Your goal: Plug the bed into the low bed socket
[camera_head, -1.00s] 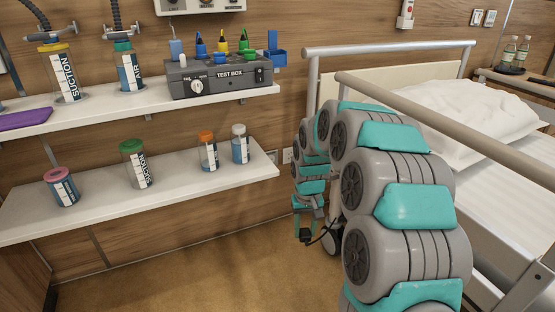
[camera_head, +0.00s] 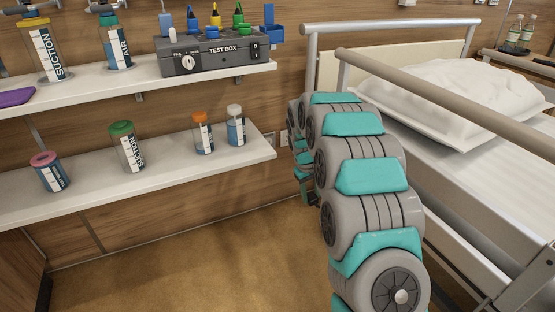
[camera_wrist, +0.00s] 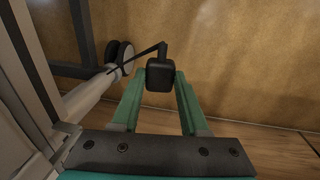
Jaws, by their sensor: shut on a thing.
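My gripper's two green fingers (camera_wrist: 160,97) are shut on a black plug (camera_wrist: 160,77) in the wrist view. The plug sits at the fingertips. Its dark cable (camera_wrist: 138,58) leaves it and runs left toward the bed's wheel. In the head view my gripper is mostly hidden behind my arm, and the plug does not show there. The bed (camera_head: 460,190) stands at the right. A small pale wall socket (camera_head: 284,138) shows low on the wall between the lower shelf's end and my arm; whether it is the low bed socket I cannot tell. No socket shows in the wrist view.
The lower shelf (camera_head: 85,192) holds several jars, and its right end lies close to my arm. The upper shelf (camera_head: 100,90) carries a test box (camera_head: 215,55). A bed wheel (camera_wrist: 122,54) is beside the plug. The floor (camera_head: 190,255) under the shelves is clear.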

